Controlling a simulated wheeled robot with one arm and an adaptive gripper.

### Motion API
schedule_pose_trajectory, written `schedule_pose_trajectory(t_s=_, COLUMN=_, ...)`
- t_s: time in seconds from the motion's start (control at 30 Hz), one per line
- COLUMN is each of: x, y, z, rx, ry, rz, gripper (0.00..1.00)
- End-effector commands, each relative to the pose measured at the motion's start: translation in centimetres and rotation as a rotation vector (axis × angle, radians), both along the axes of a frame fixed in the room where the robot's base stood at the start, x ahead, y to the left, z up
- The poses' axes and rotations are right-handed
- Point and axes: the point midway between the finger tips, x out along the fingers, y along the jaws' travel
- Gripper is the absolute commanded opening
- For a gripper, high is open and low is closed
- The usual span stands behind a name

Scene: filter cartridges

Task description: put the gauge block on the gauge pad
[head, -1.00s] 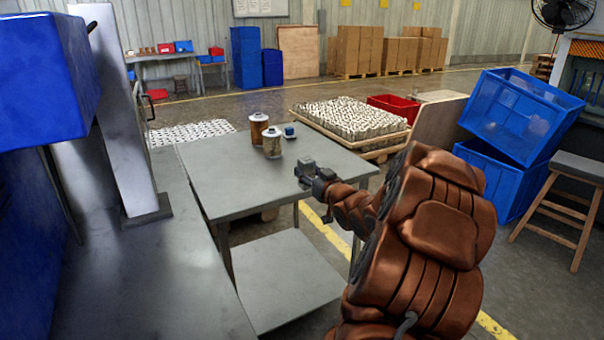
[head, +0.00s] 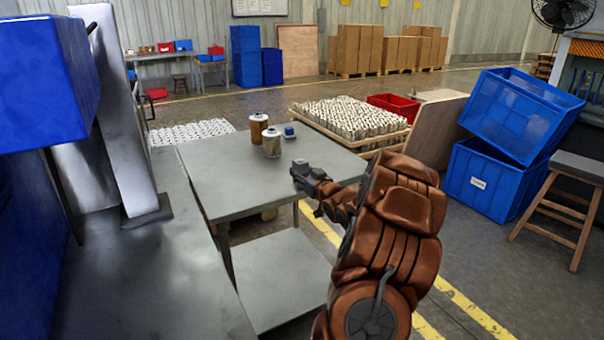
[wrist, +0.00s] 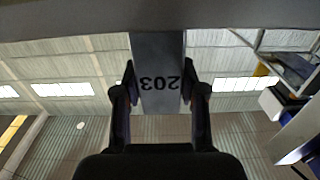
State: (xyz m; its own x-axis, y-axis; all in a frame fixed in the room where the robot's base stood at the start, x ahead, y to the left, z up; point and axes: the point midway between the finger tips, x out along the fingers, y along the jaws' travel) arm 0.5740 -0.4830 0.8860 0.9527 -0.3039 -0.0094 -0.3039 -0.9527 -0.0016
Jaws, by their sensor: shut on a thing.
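My gripper (head: 306,176) is over the near right part of the grey table. In the wrist view its two fingers (wrist: 159,92) are shut on the sides of a grey gauge block (wrist: 160,55) marked 203, which appears upside down there. In the head view the block (head: 298,168) is a small dark grey shape at the fingertips. In the wrist view its far end meets a grey band; I cannot tell whether it touches the table. I cannot make out a distinct gauge pad in either view.
On the grey table (head: 225,180) stand a rust-coloured cartridge (head: 259,130), a tan one (head: 272,145) and a small blue object (head: 289,131). A tray of white cartridges (head: 350,116) is behind. Blue crates (head: 490,180) stand at right. The table's left front is clear.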

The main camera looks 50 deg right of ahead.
Motion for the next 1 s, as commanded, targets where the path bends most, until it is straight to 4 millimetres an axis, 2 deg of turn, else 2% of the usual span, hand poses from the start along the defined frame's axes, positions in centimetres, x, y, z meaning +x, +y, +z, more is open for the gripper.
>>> schedule_pose_trajectory(t_s=0.4, x=0.00, y=-0.02, z=-0.44, rx=-0.003, ry=-0.003, rz=0.000, gripper=0.00)
schedule_pose_trajectory(t_s=0.43, x=0.00, y=-0.01, z=-0.39, rx=-0.003, ry=-0.003, rz=0.000, gripper=0.44)
schedule_pose_trajectory(t_s=0.63, x=0.01, y=0.00, z=-0.39, rx=-0.003, ry=-0.002, rz=0.001, gripper=0.65)
schedule_pose_trajectory(t_s=1.0, x=0.01, y=0.00, z=-0.06, rx=-0.003, ry=-0.002, rz=0.000, gripper=0.66)
